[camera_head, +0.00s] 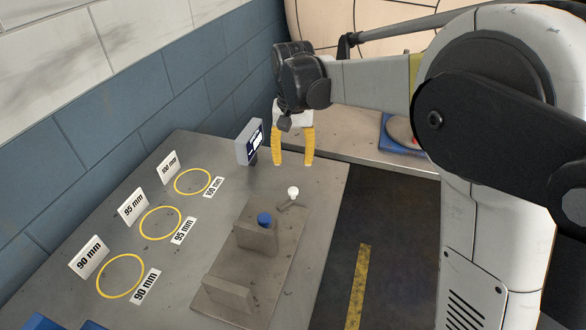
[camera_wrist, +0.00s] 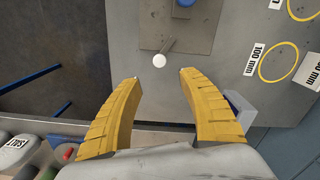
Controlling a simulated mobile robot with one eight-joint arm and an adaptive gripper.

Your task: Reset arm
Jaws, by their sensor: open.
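My gripper (camera_head: 293,162) hangs from my arm above the far end of the grey table (camera_head: 180,285), with its yellow fingers pointing down. In the wrist view the gripper (camera_wrist: 158,75) is open, with nothing between its fingers. A brown-grey fixture (camera_head: 238,275) on the table has upright blocks, a blue knob (camera_head: 264,219) and a small lever with a white ball (camera_head: 293,191). The white ball also shows in the wrist view (camera_wrist: 159,61), just beyond the fingertips. I see no contact with it.
Yellow rings marked 90 mm (camera_head: 121,276), 95 mm (camera_head: 161,223) and 100 mm (camera_head: 192,181) lie along the left. A small display (camera_head: 250,142) stands near my gripper. Behind is a bench with a blue scale-like device (camera_head: 395,134). A brick wall borders the left.

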